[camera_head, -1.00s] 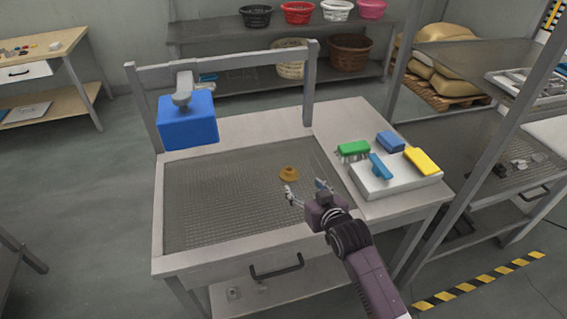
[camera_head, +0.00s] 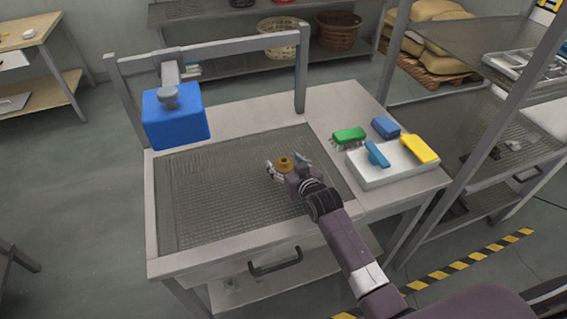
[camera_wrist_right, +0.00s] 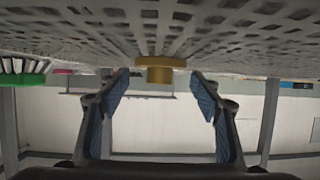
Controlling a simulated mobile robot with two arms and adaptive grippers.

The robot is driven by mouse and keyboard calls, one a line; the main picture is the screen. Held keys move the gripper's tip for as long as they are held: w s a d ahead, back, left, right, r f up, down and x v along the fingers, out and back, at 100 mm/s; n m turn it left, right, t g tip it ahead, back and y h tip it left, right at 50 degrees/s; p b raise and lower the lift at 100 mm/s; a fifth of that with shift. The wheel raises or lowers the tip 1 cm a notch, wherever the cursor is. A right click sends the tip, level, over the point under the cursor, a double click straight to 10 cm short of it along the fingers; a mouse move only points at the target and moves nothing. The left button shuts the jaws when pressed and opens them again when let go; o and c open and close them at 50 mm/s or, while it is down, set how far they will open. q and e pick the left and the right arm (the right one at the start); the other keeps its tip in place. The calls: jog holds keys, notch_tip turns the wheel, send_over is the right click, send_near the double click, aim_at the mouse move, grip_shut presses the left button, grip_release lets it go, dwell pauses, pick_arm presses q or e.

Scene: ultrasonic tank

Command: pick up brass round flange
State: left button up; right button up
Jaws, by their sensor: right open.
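The brass round flange (camera_head: 285,163) lies on the perforated mesh of the tank (camera_head: 215,205), right of its middle. In the head view my right gripper (camera_head: 287,167) is open, with its fingers around or just in front of the flange. In the right wrist view the flange (camera_wrist_right: 160,68) shows upside down against the mesh, ahead of and between the two open fingertips (camera_wrist_right: 160,85). Clear gaps show between it and both fingers. My left gripper is not in view.
A blue box (camera_head: 177,117) hangs from the grey frame (camera_head: 215,53) over the tank's back left. A white tray (camera_head: 385,173) with brushes stands on the right worktop, beside a green brush (camera_head: 349,135). The mesh left of the flange is clear.

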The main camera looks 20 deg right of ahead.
jog(key=shift+x, duration=0.9)
jog(key=shift+c, duration=0.5)
